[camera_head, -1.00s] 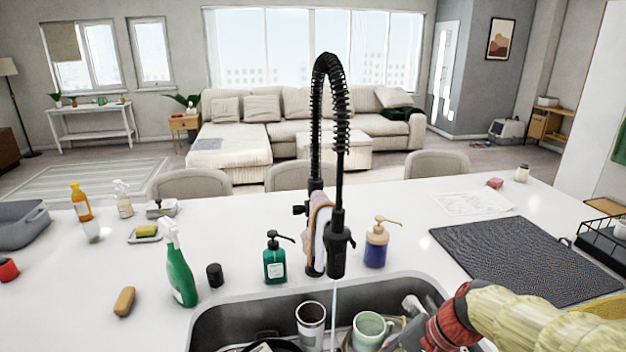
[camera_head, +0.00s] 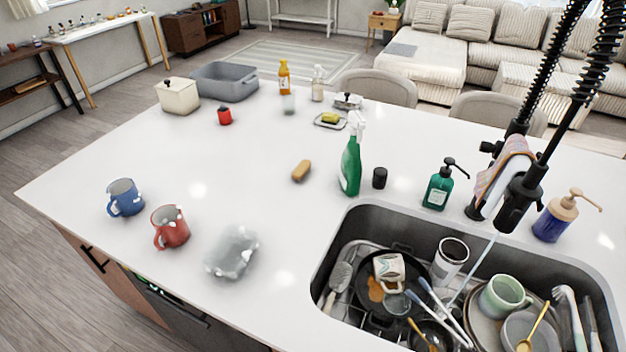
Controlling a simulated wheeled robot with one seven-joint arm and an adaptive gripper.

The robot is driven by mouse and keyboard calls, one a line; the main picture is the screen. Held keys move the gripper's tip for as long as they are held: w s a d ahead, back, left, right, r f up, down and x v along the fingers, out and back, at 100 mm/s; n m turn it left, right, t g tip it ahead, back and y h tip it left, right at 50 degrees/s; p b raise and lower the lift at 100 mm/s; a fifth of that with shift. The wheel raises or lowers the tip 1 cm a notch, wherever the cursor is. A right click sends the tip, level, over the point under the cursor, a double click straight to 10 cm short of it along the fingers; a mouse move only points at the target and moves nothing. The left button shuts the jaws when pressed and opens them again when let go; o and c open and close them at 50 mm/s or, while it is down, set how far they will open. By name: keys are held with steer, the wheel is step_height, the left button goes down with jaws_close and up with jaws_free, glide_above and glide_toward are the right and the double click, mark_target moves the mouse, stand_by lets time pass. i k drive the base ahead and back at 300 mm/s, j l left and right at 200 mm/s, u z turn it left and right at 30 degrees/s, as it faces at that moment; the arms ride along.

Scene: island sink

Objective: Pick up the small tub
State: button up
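I cannot tell for sure which thing is the small tub. A translucent, blurry-looking container (camera_head: 232,252) lies on the white counter, left of the sink and near the front edge. A cream lidded box (camera_head: 178,96) stands at the far left of the counter. A grey rectangular basin (camera_head: 224,83) stands beside it.
The sink (camera_head: 335,235) holds a pan, mugs, plates and utensils. A black faucet (camera_head: 520,200) rises behind it. A blue mug (camera_head: 125,198) and red mug (camera_head: 170,227) stand at left. A green spray bottle (camera_head: 350,168) stands behind the sink. The counter's left middle is clear.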

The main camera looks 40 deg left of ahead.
mark_target(227, 257)
steer(key=u, duration=1.05)
steer(key=j+u, duration=0.25)
steer(key=u, duration=0.2)
steer(key=i+j+u, duration=0.2)
steer(key=u, duration=0.25)
steer(key=i+j+u, duration=0.15)
steer(key=u, duration=0.25)
steer(key=i+j, duration=0.4)
steer(key=j, duration=0.1)
